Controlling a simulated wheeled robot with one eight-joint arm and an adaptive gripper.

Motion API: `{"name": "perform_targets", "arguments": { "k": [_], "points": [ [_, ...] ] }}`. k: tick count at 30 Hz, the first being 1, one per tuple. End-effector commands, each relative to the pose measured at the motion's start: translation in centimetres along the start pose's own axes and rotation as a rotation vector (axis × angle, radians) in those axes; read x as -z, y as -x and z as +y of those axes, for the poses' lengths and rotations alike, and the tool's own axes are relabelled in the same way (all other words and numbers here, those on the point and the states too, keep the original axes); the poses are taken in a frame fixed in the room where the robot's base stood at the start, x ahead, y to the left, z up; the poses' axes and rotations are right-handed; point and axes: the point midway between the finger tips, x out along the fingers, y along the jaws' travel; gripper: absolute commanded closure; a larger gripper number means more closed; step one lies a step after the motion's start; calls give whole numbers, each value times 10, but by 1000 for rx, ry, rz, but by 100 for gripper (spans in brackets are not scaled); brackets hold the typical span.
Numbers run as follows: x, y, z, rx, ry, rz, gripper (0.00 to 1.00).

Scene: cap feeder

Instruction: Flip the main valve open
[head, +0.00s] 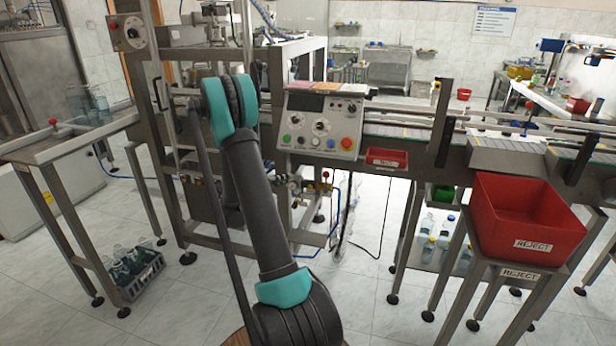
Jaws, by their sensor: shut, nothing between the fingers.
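Small pipe fittings (300,187) with red and brass-coloured parts sit low on the machine frame, below the control panel (320,124). A small red part (325,175) stands at their right end. It may be the main valve's handle, but it is too small to tell, and I cannot tell its position. My arm rises from the bottom of the head view to a teal elbow and crosses in front of the machine, just left of these fittings. My gripper does not show; the arm and the machine frame hide the space behind them.
A large red reject bin (525,215) stands on a metal stand at the right. A conveyor (400,122) runs to the right of the panel, with a small red tray (387,158) beneath it. A crate of bottles (135,272) sits on the floor at left. Floor at front centre is clear.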

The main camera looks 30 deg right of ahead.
Motion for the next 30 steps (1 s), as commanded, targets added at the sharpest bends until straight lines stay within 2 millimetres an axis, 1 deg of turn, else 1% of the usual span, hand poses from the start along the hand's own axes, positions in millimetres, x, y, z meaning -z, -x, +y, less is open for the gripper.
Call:
{"name": "perform_targets", "arguments": {
  "k": [5, 18, 21, 24, 30],
  "points": [
    [-1, -19, 0, 0, -1, -4, 100],
    [-1, -103, 0, 0, 0, -3, 100],
    [-14, -112, 0, 0, 0, -2, 100],
    [-22, -120, 0, 0, 0, -2, 100],
    [-28, -126, 0, 0, 0, 0, 100]
  ]
}}
